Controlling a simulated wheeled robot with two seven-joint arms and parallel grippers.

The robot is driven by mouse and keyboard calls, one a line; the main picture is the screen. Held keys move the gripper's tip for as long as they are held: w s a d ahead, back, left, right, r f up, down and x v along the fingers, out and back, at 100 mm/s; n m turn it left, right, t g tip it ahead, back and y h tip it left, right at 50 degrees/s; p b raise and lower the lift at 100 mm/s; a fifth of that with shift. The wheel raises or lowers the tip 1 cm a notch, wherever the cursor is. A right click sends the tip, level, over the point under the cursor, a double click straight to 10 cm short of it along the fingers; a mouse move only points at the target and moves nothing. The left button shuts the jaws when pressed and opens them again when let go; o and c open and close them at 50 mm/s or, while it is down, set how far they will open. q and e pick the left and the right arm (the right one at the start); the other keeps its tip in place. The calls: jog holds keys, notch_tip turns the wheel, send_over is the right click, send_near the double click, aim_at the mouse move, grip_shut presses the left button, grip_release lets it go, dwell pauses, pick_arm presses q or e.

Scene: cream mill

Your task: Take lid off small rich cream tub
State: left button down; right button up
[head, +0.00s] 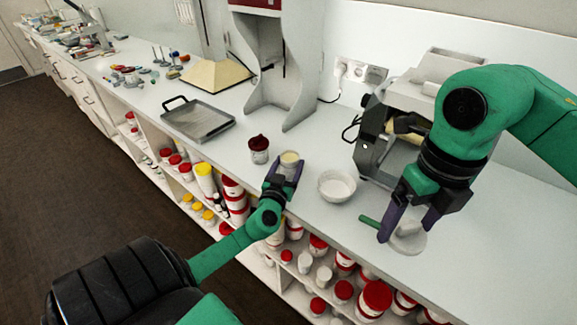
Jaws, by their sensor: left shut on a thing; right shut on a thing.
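A small tub (290,158) with a pale cream-coloured round top stands at the counter's front edge. I cannot tell whether that top is a lid or open cream. My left gripper (284,168) is shut on this tub from the front, its fingers around the sides. My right gripper (408,229) is at the right, pointing down and shut on a pale piece between its purple fingers. A short green bar (370,222) sticks out to its left. A white round disc (408,244) shows just below the fingers; I cannot tell whether it is held or resting.
A white bowl (337,187) stands between my grippers. A jar with a dark red lid (259,144) is left of the tub. A grey machine (385,140) stands behind my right gripper, and a metal tray (198,120) lies further left. Shelves below hold several tubs.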

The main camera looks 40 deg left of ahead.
pick_arm(q)
jog(key=shift+d+f+b, duration=0.1)
jog(key=shift+f+b, duration=0.1)
jog(key=shift+b, duration=0.25)
grip_release()
jog(key=shift+r, duration=0.1)
